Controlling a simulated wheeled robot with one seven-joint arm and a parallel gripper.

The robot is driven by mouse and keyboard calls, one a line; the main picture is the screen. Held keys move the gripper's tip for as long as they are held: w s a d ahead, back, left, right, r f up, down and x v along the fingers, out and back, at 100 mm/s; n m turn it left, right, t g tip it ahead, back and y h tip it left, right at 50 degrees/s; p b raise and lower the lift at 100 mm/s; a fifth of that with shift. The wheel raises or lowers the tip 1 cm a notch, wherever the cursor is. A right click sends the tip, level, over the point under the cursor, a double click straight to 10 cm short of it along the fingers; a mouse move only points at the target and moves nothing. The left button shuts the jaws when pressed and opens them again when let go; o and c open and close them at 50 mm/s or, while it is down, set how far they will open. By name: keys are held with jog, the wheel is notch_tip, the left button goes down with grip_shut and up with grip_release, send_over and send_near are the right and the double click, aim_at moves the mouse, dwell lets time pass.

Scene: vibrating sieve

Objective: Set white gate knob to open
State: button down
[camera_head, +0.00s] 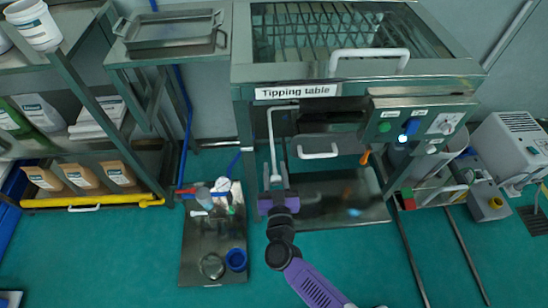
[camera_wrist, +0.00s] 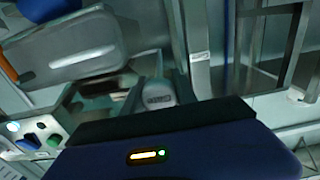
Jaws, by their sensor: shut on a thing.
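A thin white bent rod (camera_head: 271,135) hangs down at the front left of the tipping table. Its lower end meets my gripper (camera_head: 278,200), which points up and away at the front of the table. In the wrist view, a pale rounded knob (camera_wrist: 159,93) with small dark lettering shows just beyond the dark edge of my gripper (camera_wrist: 170,118). My gripper is shut on this white gate knob.
The tipping table (camera_head: 345,72) has a white handle and a control panel (camera_head: 420,125) at its right. A metal tray (camera_head: 190,255) with small items lies on the floor left of my gripper. Green floor is open around my arm.

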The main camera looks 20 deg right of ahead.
aim_at(276, 183)
jog(key=c, duration=1)
grip_release()
jog(key=shift+p+v, duration=0.7)
jog(key=shift+v, duration=3.25)
jog(key=s+d+r+n+y+p, duration=0.1)
jog(key=s+r+y, duration=0.1)
jog(key=s+r, duration=0.6)
jog(key=s+d+r+n+g+y+p, duration=0.1)
jog(key=s+d+r+p, duration=0.1)
jog(key=s+r, duration=0.6)
jog(key=s+d+r+n+g+y+p, duration=0.1)
jog(key=s+r+y+p, duration=0.1)
jog(key=s+r, duration=0.6)
jog(key=shift+s+d+r+n+y, duration=0.1)
jog(key=shift+s+n+y, duration=0.05)
jog(key=shift+s, duration=1.45)
jog(key=shift+s+d+r+n+y, duration=0.1)
jog(key=shift+s+n+y, duration=0.05)
jog(key=shift+s, duration=1.45)
